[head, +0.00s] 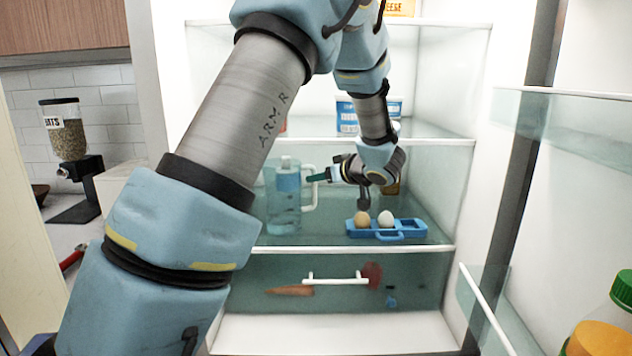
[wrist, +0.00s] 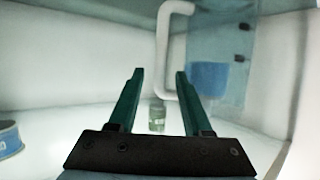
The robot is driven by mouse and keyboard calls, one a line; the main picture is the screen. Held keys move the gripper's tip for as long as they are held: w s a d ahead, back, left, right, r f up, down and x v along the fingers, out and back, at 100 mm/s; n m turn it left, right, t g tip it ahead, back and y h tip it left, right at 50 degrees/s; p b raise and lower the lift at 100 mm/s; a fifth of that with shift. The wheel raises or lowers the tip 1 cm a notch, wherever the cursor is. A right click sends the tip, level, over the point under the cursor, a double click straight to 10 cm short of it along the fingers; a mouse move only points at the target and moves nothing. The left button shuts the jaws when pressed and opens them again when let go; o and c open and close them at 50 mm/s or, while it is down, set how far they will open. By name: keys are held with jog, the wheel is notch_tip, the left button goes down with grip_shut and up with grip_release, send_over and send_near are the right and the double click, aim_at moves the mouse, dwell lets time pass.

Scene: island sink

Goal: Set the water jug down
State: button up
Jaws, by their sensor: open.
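The water jug (head: 283,208) is clear bluish with a white handle (head: 309,192) on its right side. It stands upright on the middle fridge shelf. My gripper (head: 318,176) reaches into the fridge from the right and points left at the handle. In the wrist view my gripper (wrist: 160,74) is open, its two dark green fingers apart. The handle (wrist: 161,55) shows just past the fingertips, with the jug body (wrist: 213,75) to its right. I cannot tell whether a finger touches the handle.
A blue egg tray (head: 410,229) with a brown egg (head: 361,219) and a white egg (head: 386,218) is right of the jug. A drawer with a white handle (head: 335,280) lies below. A glass shelf edge (head: 390,141) runs above. Open fridge door shelves (head: 570,120) are at right.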

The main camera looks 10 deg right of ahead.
jog(key=b+v, duration=0.1)
jog(key=v, duration=0.8)
